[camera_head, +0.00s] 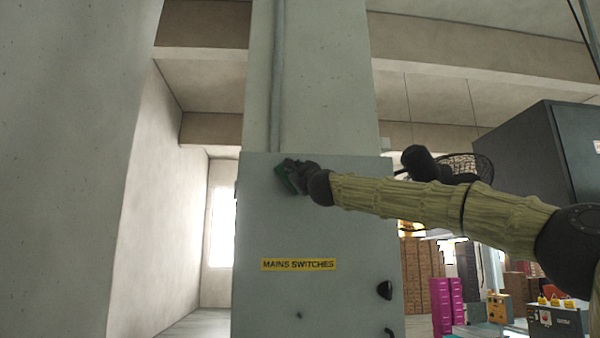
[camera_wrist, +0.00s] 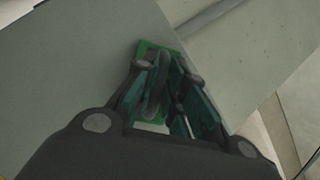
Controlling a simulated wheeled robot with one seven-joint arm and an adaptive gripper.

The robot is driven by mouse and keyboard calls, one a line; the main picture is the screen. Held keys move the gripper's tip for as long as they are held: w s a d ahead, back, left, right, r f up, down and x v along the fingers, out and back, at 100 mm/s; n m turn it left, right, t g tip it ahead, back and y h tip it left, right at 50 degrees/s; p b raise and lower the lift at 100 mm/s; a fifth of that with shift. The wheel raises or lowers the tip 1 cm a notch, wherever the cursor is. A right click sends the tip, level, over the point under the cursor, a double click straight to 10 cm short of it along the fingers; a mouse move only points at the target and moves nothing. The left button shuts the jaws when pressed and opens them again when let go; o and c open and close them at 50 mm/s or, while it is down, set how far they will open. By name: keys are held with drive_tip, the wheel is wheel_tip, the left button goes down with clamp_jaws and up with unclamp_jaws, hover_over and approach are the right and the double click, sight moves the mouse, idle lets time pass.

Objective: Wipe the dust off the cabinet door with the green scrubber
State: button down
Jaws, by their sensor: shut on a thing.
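The grey cabinet door (camera_head: 330,215) fills the lower middle of the head view, with a yellow "MAINS SWITCHES" label (camera_head: 298,265) and a black handle (camera_head: 385,290). My gripper (camera_head: 290,172) is at the door's upper left part, close to its top edge. It is shut on the green scrubber (camera_head: 287,180), which is mostly hidden by the fingers. In the wrist view the green scrubber (camera_wrist: 143,50) shows beyond my gripper's fingers (camera_wrist: 165,75), against or very near the grey door (camera_wrist: 85,60). I cannot tell whether it touches. No dust is clearly visible.
A concrete pillar (camera_head: 315,80) with a vertical pipe (camera_head: 279,75) rises above the cabinet. A large concrete surface (camera_head: 70,150) stands at the left. A dark cabinet (camera_head: 530,150), pink drawers (camera_head: 445,305) and shelving stand at the right, behind my arm.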

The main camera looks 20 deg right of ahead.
drive_tip(key=shift+w+a, duration=0.3)
drive_tip(key=shift+a, duration=0.55)
drive_tip(key=shift+w+a, duration=0.25)
drive_tip(key=shift+a, duration=0.6)
drive_tip(key=shift+a, duration=0.1)
drive_tip(key=shift+w+a, duration=0.25)
drive_tip(key=shift+a, duration=0.6)
drive_tip(key=shift+w+a, duration=0.2)
drive_tip(key=shift+a, duration=0.6)
drive_tip(key=s+a+b, duration=0.1)
drive_tip(key=s+b, duration=0.1)
drive_tip(key=s, duration=0.3)
drive_tip(key=shift+s+a+b, duration=0.3)
drive_tip(key=shift+s, duration=0.1)
